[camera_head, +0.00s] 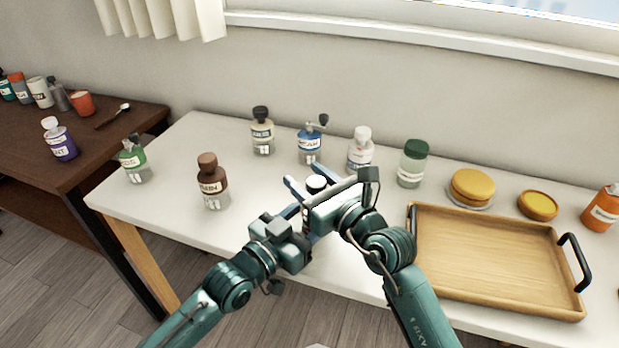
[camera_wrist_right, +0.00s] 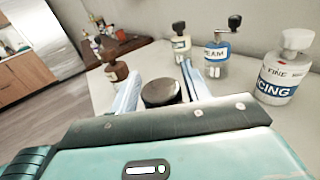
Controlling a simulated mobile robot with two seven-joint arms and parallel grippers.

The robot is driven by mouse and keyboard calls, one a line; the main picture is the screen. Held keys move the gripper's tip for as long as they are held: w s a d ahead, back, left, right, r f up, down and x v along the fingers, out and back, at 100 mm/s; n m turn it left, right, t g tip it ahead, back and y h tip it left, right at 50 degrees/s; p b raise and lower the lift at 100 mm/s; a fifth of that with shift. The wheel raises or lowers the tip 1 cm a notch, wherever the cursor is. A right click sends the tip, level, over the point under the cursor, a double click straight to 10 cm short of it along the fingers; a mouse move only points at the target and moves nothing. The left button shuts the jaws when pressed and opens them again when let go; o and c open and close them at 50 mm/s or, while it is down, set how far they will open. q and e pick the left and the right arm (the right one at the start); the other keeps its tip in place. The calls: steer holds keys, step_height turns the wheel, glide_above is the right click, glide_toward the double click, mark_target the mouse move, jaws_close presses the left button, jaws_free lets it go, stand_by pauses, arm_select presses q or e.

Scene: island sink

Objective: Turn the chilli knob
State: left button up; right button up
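A bottle with a dark round knob (camera_head: 316,183) stands near the middle of the white table; its label is mostly hidden, so I cannot read whether it says chilli. The knob also shows in the right wrist view (camera_wrist_right: 162,92), between the two blue fingers of my right gripper (camera_wrist_right: 158,88). These fingers sit on either side of the knob, with a narrow gap visible on the left. In the head view my right gripper (camera_head: 308,186) covers part of the bottle. My left gripper (camera_head: 298,215) is low beside the bottle body; its fingertips are largely hidden.
A blue-labelled bottle with a crank (camera_head: 310,147), a white-capped icing bottle (camera_head: 360,150) and a brown bottle (camera_head: 211,183) stand close by. A wooden tray (camera_head: 490,250) lies to the right. The white table's front left area is clear.

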steer(key=shift+o, duration=0.8)
steer(key=shift+d, duration=0.1)
steer(key=v, duration=1.2)
steer(key=shift+c, duration=0.2)
